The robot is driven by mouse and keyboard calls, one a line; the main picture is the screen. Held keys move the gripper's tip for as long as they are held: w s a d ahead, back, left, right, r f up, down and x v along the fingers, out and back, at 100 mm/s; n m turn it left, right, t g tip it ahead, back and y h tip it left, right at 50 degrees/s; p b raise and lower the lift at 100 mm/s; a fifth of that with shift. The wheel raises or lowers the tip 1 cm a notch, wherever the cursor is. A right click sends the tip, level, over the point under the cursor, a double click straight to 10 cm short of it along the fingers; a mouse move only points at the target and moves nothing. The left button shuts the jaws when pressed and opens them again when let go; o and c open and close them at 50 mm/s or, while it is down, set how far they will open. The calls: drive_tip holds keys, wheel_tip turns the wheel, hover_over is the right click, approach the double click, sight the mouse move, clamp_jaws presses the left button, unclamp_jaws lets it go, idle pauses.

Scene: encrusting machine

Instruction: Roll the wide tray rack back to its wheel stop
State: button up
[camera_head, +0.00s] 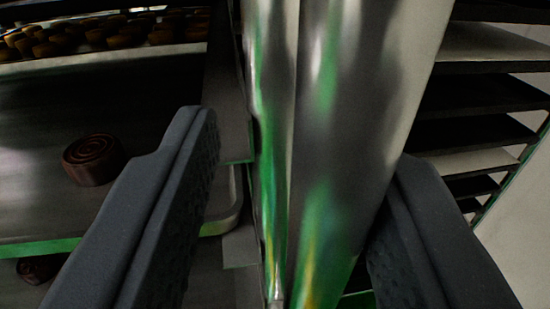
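Two shiny metal upright surfaces stand side by side in the middle, a narrow left one (266,110) and a broader right one (350,110), with green reflections. They look like a rack's post, but I cannot tell if they are one piece. My gripper (304,142) is open, with its dark fingers on either side of them. A gap shows between the left finger and the metal. The right finger is close against the right edge; I cannot tell if it touches. A tray rack's levels (60,105) fill the left side. The wheels and wheel stop are out of view.
A round brown spiral-topped piece (94,160) sits on a left tray; another (40,268) shows below. Several small pastries (120,36) line the upper tray. Stacked dark and pale shelves (480,100) stand at right, before a pale surface (515,220).

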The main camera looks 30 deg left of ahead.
sight(327, 256)
drive_tip(key=shift+w+d, duration=0.1)
drive_tip(key=shift+d, duration=0.2)
drive_tip(key=shift+b+v, duration=0.9)
drive_tip(key=shift+b, duration=0.15)
drive_tip(key=shift+s+d+b, duration=0.35)
drive_tip(key=shift+s+b, duration=0.05)
drive_tip(key=shift+s, duration=0.05)
drive_tip(key=shift+s+d+r, duration=0.1)
drive_tip(key=shift+s, duration=0.4)
drive_tip(key=shift+s+d, duration=0.3)
drive_tip(key=shift+s, duration=0.55)
drive_tip(key=b+v, duration=0.1)
drive_tip(key=v, duration=0.7)
